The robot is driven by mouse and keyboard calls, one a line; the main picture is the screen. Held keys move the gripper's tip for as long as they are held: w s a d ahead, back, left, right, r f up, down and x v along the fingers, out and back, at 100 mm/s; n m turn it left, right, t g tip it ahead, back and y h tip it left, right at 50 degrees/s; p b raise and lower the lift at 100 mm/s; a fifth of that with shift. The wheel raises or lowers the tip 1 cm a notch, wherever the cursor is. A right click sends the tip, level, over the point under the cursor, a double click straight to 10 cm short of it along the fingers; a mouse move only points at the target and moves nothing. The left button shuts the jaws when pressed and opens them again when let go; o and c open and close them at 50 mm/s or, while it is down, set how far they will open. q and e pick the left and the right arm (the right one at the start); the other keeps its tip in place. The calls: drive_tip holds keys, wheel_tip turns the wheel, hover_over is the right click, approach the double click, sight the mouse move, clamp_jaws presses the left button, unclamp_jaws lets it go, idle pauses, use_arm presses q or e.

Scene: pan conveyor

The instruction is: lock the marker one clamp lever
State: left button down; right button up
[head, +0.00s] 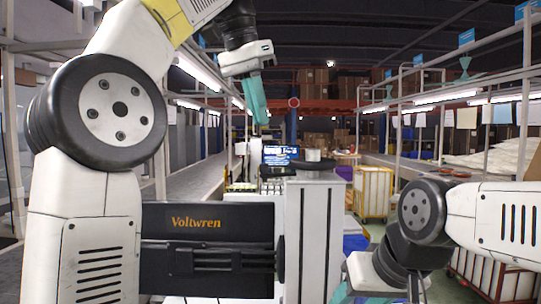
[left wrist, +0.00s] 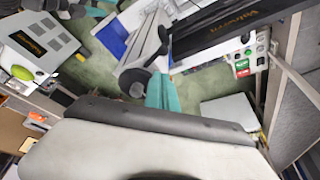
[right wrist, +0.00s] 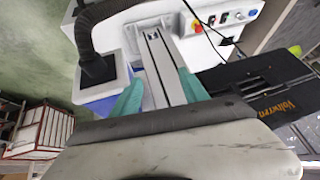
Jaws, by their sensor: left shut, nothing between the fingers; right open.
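My left gripper (head: 259,103) is raised high in the head view, its teal fingers together and empty, with clear air around them. In the left wrist view its teal fingers (left wrist: 162,93) show beside a dark round knob (left wrist: 135,82) at the end of a grey rail (left wrist: 145,45); I cannot tell whether they touch. I cannot make out marker one or say whether this knob belongs to its clamp lever. My right gripper (head: 378,297) is low at the bottom right, partly cut off. In the right wrist view its fingers (right wrist: 160,93) are wide apart, with a grey slotted rail (right wrist: 161,60) visible between them.
A dark round pan (head: 314,164) sits behind the post. A yellow-framed cart (head: 374,192) stands farther back. A control box with buttons (left wrist: 247,58) shows in the left wrist view.

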use_arm(q)
drive_tip(key=x, duration=0.9)
drive_tip(key=shift+f, duration=0.4)
